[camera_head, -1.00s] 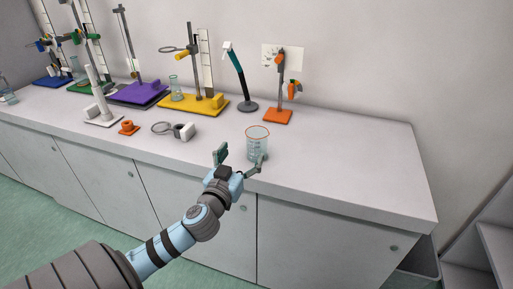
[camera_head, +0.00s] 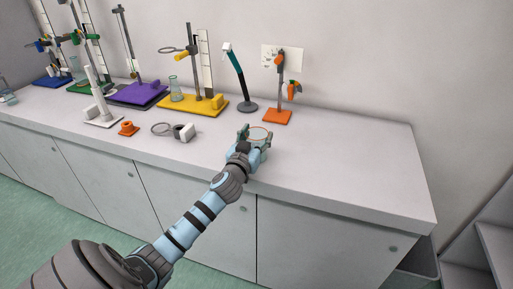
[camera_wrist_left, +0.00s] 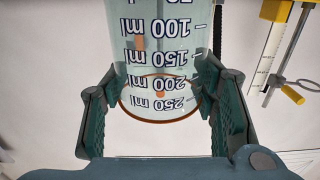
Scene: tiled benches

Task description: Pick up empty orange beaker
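The orange-rimmed clear beaker (camera_head: 261,133) stands on the bench near its front edge, partly hidden behind my left gripper. In the left wrist view the beaker (camera_wrist_left: 160,75) shows large, with printed ml marks and its orange rim, and looks empty. My left gripper (camera_head: 256,136) is at the beaker. In the wrist view its two green-padded fingers (camera_wrist_left: 158,100) stand open on either side of the beaker, with a small gap visible near the rim. My right gripper is not in view.
A ring clamp (camera_head: 182,132) and small orange piece (camera_head: 128,128) lie left. The bench right of the beaker is clear.

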